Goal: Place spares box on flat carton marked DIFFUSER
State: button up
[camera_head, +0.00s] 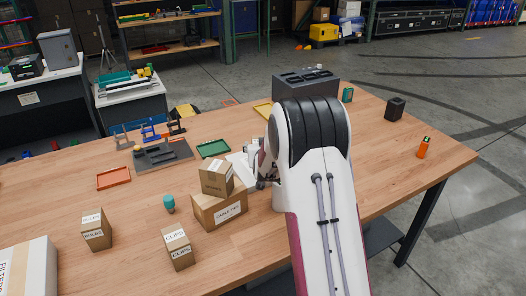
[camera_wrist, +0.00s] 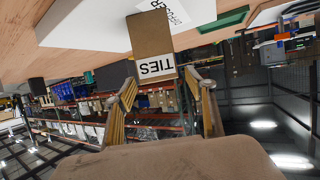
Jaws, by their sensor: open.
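My gripper (camera_head: 260,170) is partly hidden by my arm in the head view. In the wrist view its fingers (camera_wrist: 165,88) are spread, with nothing clamped between them. That view is upside down; a brown box labelled TIES (camera_wrist: 150,45) stands beyond the fingers, against or on a flat white carton (camera_wrist: 95,24) with partly hidden lettering. In the head view the white carton (camera_head: 238,160) shows just left of my gripper. A small brown box (camera_head: 216,180) sits on a carton marked CABLE TIES (camera_head: 219,208).
A BULBS box (camera_head: 97,232), a CLIPS box (camera_head: 178,248) and a FILTERS carton (camera_head: 30,270) stand front left. A grey case (camera_head: 306,82) stands behind my arm. The table's right side is mostly clear.

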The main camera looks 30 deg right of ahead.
jog(key=v, duration=0.8)
dwell(0.9)
jog(key=s+a+r+n+g+y, duration=0.1)
jog(key=s+a+r+y, duration=0.1)
jog(key=s+a+r, duration=0.45)
jog(key=s+a+r+n+g+y, duration=0.1)
jog(key=s+a+r+g+y, duration=0.15)
jog(key=s+a, duration=0.6)
jog(key=s+a+n+g, duration=0.1)
jog(key=s+a, duration=0.2)
jog(key=s, duration=1)
jog(key=s+a+n+g, duration=0.1)
jog(key=s+a+g, duration=0.1)
jog(key=s, duration=1.2)
jog(key=shift+s+a, duration=0.2)
jog(key=shift+a, duration=0.7)
